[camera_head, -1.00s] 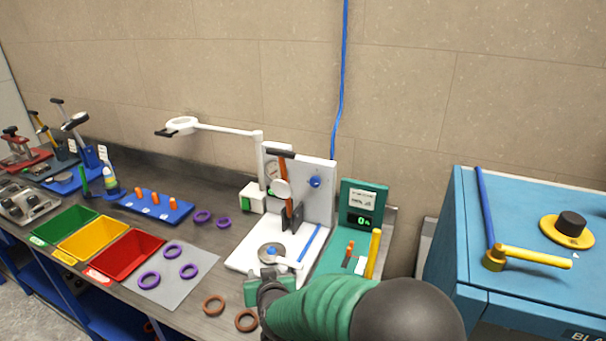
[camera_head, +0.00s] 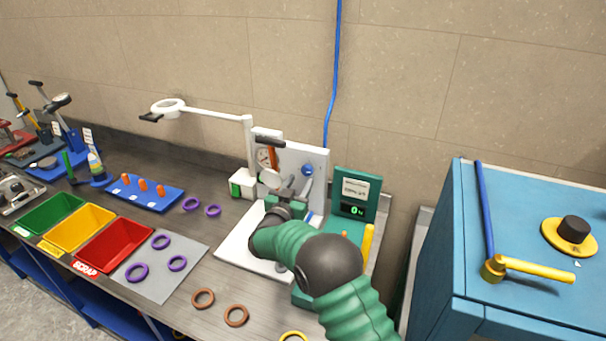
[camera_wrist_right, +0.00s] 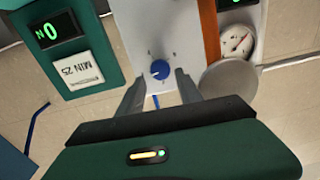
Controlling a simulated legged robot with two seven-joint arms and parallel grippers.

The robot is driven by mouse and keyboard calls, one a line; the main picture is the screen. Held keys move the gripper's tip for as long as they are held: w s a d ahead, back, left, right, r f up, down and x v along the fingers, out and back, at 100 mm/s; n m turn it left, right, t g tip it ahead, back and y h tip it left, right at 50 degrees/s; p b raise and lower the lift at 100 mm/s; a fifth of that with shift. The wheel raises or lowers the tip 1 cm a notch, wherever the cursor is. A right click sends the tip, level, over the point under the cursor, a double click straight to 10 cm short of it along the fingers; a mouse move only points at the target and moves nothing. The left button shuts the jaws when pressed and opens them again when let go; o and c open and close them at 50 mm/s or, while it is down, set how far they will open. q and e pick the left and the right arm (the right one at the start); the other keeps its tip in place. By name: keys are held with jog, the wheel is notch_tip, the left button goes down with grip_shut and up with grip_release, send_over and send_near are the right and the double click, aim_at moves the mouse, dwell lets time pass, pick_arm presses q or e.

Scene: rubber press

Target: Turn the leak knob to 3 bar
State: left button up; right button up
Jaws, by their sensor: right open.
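The blue leak knob (camera_head: 307,169) is on the white upright panel (camera_head: 318,158) of the leak tester. In the right wrist view the knob (camera_wrist_right: 160,70) lies between and just beyond the two fingertips of my right gripper (camera_wrist_right: 160,84), which is open and empty. In the head view my right gripper (camera_head: 292,199) is in front of the panel, just below and left of the knob. Contact with the knob cannot be judged. The round pressure gauge (camera_wrist_right: 236,42) has a red needle; its reading is too small to tell. My left gripper is not in view.
The orange lever (camera_wrist_right: 209,30) and a grey disc (camera_wrist_right: 229,82) are close beside the right finger. A green display stand (camera_head: 357,190) reading 0 stands right of the panel. A lamp (camera_head: 168,106) reaches over the bench. Purple rings (camera_head: 137,272) and brown rings (camera_head: 236,316) lie in front.

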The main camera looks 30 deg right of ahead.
aim_at(306, 172)
jog(key=x, duration=0.3)
jog(key=shift+d, duration=0.35)
jog(key=shift+w+d, duration=0.25)
jog(key=shift+w, duration=0.05)
jog(key=shift+w+f, duration=0.1)
jog(key=shift+a, duration=0.45)
jog(key=shift+c, duration=0.8)
grip_shut()
